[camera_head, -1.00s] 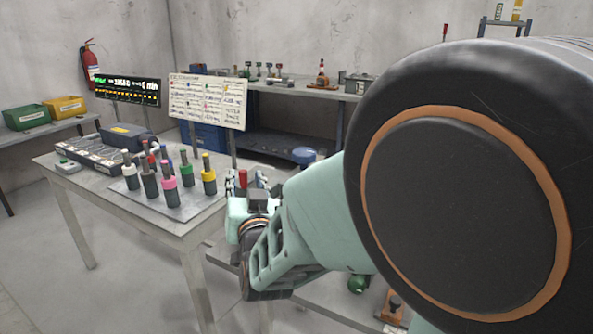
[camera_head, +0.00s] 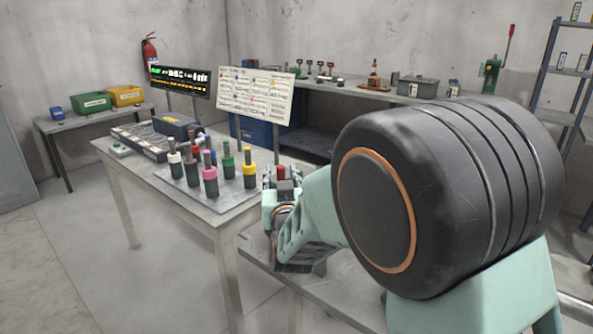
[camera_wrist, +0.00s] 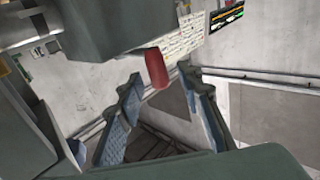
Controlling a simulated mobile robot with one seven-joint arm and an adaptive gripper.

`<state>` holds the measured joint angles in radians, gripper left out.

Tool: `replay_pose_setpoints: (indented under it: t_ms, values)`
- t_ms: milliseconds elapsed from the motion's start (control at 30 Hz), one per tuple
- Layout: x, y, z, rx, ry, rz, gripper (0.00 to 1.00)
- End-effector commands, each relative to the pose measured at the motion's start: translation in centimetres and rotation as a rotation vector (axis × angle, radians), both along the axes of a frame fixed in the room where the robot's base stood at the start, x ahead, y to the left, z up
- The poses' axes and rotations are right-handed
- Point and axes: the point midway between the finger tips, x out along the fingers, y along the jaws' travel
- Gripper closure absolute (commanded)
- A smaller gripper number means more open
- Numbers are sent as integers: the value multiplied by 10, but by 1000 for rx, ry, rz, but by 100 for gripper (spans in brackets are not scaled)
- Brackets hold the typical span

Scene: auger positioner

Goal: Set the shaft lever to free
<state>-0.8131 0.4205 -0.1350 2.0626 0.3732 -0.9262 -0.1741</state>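A red rounded grip (camera_wrist: 157,68), which looks like the lever's handle, sticks out from under a dark grey-green block (camera_wrist: 110,25) in the wrist view. My gripper (camera_wrist: 160,80) is open, with one finger on each side of the grip's line. The grip's end shows near the gap between the fingertips; I cannot tell whether either finger touches it. In the head view a red part (camera_head: 281,172) shows just above my wrist, beside the table. My arm hides most of the mechanism there, and the lever's setting cannot be read.
A metal table (camera_head: 225,215) left of my arm bears several colour-topped cylinders and a grey case. A printed board (camera_head: 255,95) and a dark display (camera_head: 180,80) stand behind it. A back bench (camera_head: 345,88) holds tools. Open floor (camera_head: 70,240) lies at the left.

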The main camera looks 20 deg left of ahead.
Motion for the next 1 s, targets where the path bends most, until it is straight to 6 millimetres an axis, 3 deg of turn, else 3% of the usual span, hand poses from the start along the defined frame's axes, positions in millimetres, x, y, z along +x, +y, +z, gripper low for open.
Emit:
replay_pose_setpoints:
  t_ms: [200,533,833,1000]
  values:
    - [18,7,0,0,0,-1,67]
    - [20,8,0,1,0,-1,67]
    - [20,8,0,1,0,0,99]
    - [20,8,0,1,0,-1,100]
